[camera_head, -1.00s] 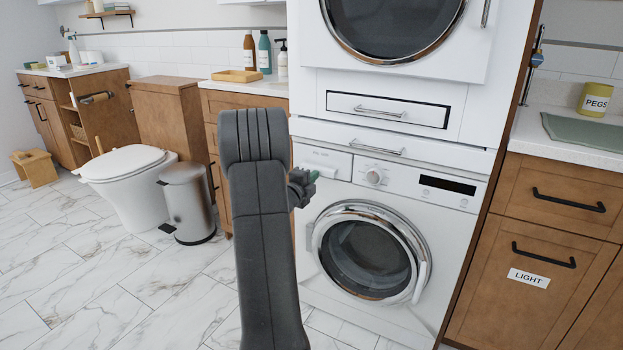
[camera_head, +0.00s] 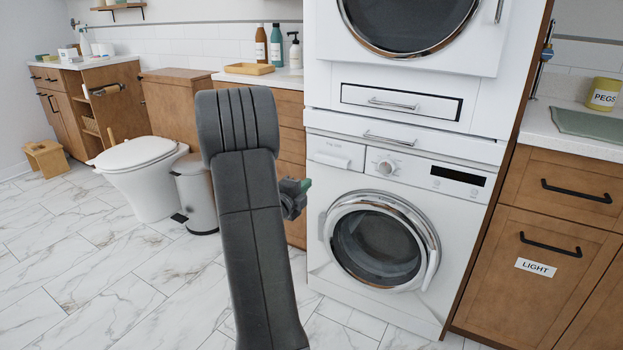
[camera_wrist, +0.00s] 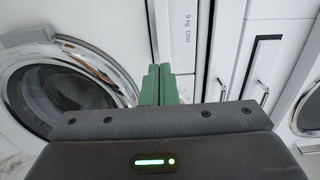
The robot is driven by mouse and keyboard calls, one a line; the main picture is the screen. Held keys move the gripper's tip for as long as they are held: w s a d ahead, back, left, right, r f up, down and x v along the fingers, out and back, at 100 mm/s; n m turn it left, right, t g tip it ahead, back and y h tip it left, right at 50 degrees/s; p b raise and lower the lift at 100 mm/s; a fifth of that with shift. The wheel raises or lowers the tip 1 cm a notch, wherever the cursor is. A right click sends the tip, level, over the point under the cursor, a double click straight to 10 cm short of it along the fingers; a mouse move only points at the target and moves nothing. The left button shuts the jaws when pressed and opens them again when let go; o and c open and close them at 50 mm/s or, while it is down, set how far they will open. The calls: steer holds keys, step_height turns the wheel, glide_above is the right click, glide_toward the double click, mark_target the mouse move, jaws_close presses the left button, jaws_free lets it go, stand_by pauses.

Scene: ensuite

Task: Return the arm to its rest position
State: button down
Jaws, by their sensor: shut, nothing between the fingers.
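My gripper shows in the wrist view as two green fingers (camera_wrist: 160,85) pressed together, with nothing between them. In the head view my arm rises from the bottom edge in front of the washing machine's left side, and only a small green tip of my gripper (camera_head: 304,184) shows to the right of the arm. The washing machine (camera_head: 330,262) stands beyond it with its round door closed. The wrist view shows the machine's door ring (camera_wrist: 103,75) to the left of the fingers. I cannot tell the exact gap between fingers and machine.
A dryer (camera_head: 325,60) is stacked above the washer. A pedal bin (camera_head: 195,200) and a toilet (camera_head: 145,180) stand left of the arm. A wooden cabinet (camera_head: 500,235) labelled LIGHT is at the right. The marble floor (camera_head: 110,270) at the front left is clear.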

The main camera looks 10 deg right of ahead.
steer(key=shift+s+a, duration=0.2)
steer(key=shift+s, duration=0.1)
